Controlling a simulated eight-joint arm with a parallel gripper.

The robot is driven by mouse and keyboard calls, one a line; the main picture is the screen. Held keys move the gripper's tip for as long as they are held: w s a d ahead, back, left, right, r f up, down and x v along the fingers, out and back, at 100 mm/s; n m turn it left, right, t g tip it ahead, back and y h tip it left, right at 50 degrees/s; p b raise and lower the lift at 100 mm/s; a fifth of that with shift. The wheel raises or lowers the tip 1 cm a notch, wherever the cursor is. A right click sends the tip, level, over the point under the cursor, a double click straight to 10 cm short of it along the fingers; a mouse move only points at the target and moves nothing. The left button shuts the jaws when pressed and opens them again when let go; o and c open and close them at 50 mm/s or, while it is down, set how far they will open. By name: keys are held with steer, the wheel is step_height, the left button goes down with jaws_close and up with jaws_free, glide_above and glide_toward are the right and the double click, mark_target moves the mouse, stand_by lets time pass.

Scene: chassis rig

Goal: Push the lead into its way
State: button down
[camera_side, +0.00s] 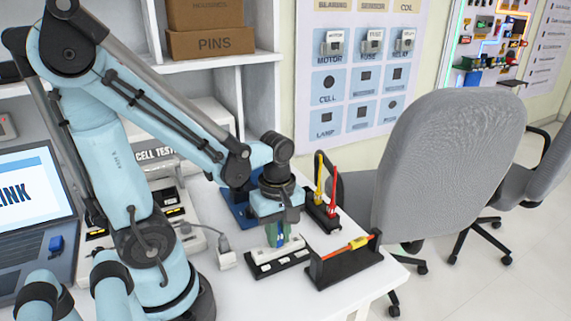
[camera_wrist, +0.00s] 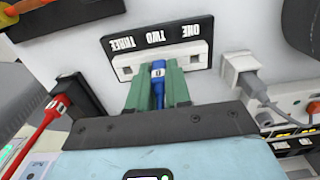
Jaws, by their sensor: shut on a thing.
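The blue lead (camera_wrist: 158,72) stands between the green fingers of my gripper (camera_wrist: 158,90) in the wrist view, its labelled top showing. My gripper (camera_side: 279,238) is shut on it over the terminal block (camera_side: 290,258) in the side view. The block is a white strip on a black plate marked ONE, TWO, THREE; it also shows in the wrist view (camera_wrist: 197,60). The lead is in line with the middle of the strip, near TWO. Its lower end is hidden by the fingers, so I cannot tell how deep it sits.
A black rack (camera_side: 322,219) holds a yellow lead (camera_side: 319,180) and a red lead (camera_side: 332,197). A black stand (camera_side: 340,269) carries a red and yellow tool (camera_side: 358,243) at the front right. A grey cable plug (camera_side: 226,255) sits left of the block.

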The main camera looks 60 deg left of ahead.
mark_target(279, 230)
steer(key=c, duration=1.1)
jaws_free()
steer(key=shift+o, duration=0.6)
steer(key=shift+w, duration=0.1)
step_height(279, 230, up, 12)
steer(key=w+d+f+m+t, duration=0.1)
steer(key=w+d+m+t, duration=0.1)
steer(key=m, duration=0.7)
steer(key=w+d+f+m+t, duration=0.1)
steer(key=w+d+m+t, duration=0.1)
steer(key=m+t, duration=0.3)
steer(key=w+m, duration=0.1)
steer(key=m, duration=0.3)
steer(key=shift+d, duration=0.25)
